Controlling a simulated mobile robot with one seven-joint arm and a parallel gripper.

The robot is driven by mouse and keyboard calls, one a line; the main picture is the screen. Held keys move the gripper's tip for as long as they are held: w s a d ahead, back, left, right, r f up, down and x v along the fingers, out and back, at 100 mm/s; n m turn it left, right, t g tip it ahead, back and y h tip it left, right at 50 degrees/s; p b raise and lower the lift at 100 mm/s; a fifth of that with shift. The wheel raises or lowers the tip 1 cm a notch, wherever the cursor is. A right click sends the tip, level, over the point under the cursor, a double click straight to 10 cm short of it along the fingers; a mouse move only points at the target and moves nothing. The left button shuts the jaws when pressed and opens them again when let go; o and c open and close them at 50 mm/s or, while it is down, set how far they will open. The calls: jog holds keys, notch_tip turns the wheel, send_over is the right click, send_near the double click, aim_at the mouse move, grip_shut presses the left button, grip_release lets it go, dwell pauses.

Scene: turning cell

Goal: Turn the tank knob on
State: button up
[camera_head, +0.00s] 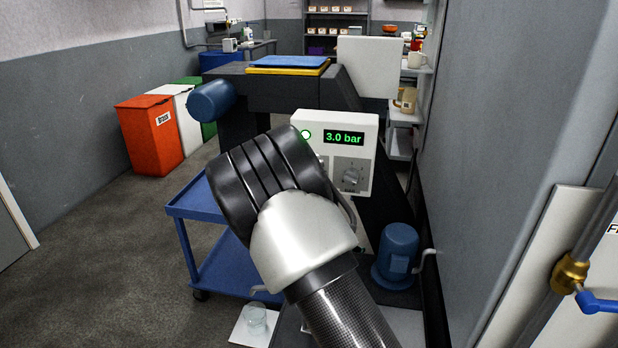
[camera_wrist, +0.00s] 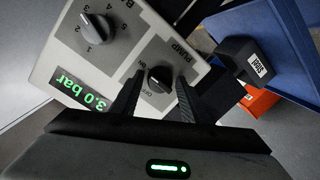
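A pale control panel (camera_head: 368,122) stands ahead; it fills much of the wrist view (camera_wrist: 112,48). Its green display (camera_head: 343,138) reads 3.0 bar. A black knob (camera_wrist: 159,79) is labelled PUMP, with OFF printed beside it; I see no knob labelled tank. A second, larger dial (camera_wrist: 96,27) with a number scale also shows in the head view (camera_head: 352,178). My gripper (camera_wrist: 159,84) is open, its two dark fingers on either side of the PUMP knob. I cannot tell whether they touch it. My arm hides the gripper and PUMP knob in the head view.
A blue cart (camera_head: 228,268) stands left of the panel's base and a blue motor (camera_head: 397,252) below right. A grey wall (camera_head: 500,120) runs close on the right, with a blue-handled valve (camera_head: 598,302) nearby. Coloured bins (camera_head: 150,135) stand left; the left floor is clear.

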jog(key=shift+o, duration=0.5)
jog(key=p+v, duration=0.3)
jog(key=v, duration=1.4)
jog(key=shift+s, duration=0.25)
jog(key=shift+f, duration=0.1)
